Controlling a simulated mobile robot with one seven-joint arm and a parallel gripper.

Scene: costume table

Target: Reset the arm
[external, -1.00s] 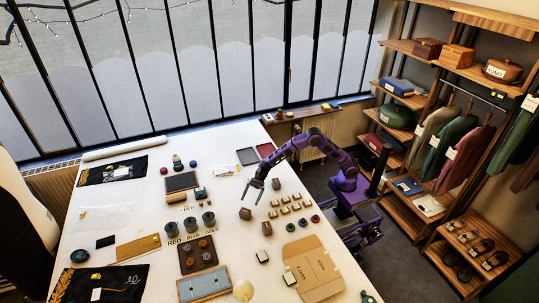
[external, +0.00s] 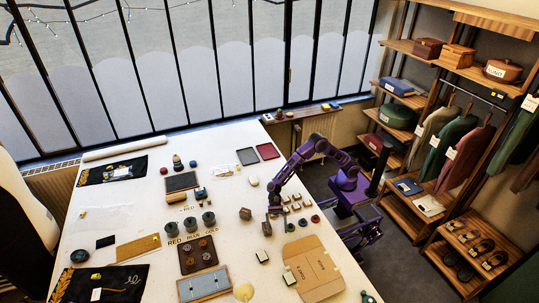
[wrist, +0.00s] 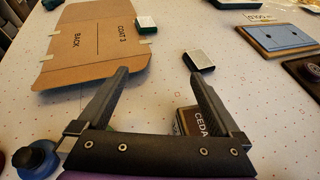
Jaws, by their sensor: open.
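My purple arm reaches over the right side of the white table, with my gripper (external: 272,210) low and pointing down near the small wooden blocks. In the wrist view my gripper (wrist: 160,74) is open, with two dark fingers spread apart and nothing between the tips. A brown block lettered "CEDA" (wrist: 188,121) shows partly behind the right finger; the rest is hidden. In the external view a brown block (external: 266,229) stands just below the gripper and another block (external: 246,213) is to its left. Whether the gripper touches any block cannot be told.
A flat cardboard piece (external: 318,272) lies at the front right; it also shows in the wrist view (wrist: 90,45). Small boxes (wrist: 199,61) lie near it. A blue round item (wrist: 37,160) is close at lower left. Shelves (external: 470,70) stand right of my base.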

